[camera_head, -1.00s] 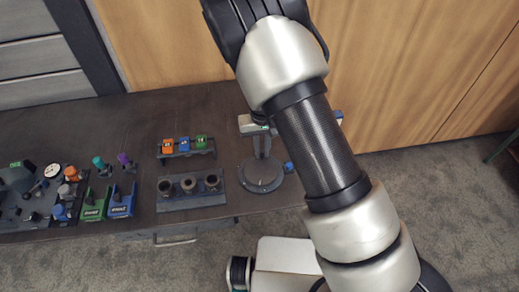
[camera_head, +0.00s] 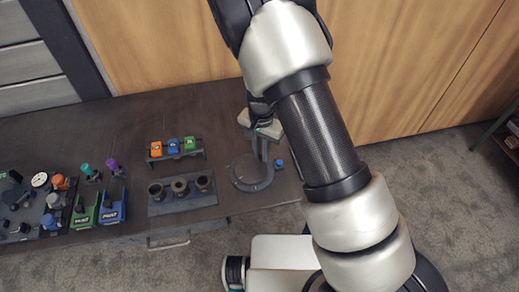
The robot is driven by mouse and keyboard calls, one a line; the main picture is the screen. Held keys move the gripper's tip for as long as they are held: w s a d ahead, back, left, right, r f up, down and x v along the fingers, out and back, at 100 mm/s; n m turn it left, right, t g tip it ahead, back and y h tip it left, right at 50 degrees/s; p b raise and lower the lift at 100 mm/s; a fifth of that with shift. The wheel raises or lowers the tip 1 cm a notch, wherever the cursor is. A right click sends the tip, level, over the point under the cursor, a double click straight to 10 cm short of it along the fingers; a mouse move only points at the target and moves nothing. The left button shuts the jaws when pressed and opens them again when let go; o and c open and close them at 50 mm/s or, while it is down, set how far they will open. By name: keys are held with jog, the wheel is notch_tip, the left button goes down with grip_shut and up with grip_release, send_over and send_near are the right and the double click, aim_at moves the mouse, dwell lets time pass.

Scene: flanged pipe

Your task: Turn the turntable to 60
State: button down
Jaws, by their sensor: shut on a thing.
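The turntable (camera_head: 243,180) is a round grey base on the bench, left of my arm. It shows as a curved grey rim around a darker middle. My gripper (camera_head: 264,157) points down over it, its wide grey hand above and slim fingers reaching toward the turntable's far side. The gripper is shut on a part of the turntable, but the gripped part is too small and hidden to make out. A small blue knob (camera_head: 280,163) sits at the turntable's right side. No angle marking is readable.
Left of the turntable are a block with dark round sockets (camera_head: 181,188) and a rack with orange, blue and green pieces (camera_head: 173,147). Green (camera_head: 85,209) and blue (camera_head: 112,205) holders stand farther left. A wooden panel (camera_head: 400,60) rises behind the bench.

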jog(key=shift+m, duration=0.3)
jog(key=c, duration=1.7)
grip_release()
jog(key=shift+d, duration=0.1)
jog(key=shift+c, duration=0.2)
jog(key=shift+r, duration=0.15)
notch_tip(320, 180, up, 17)
jog(key=shift+r, duration=0.1)
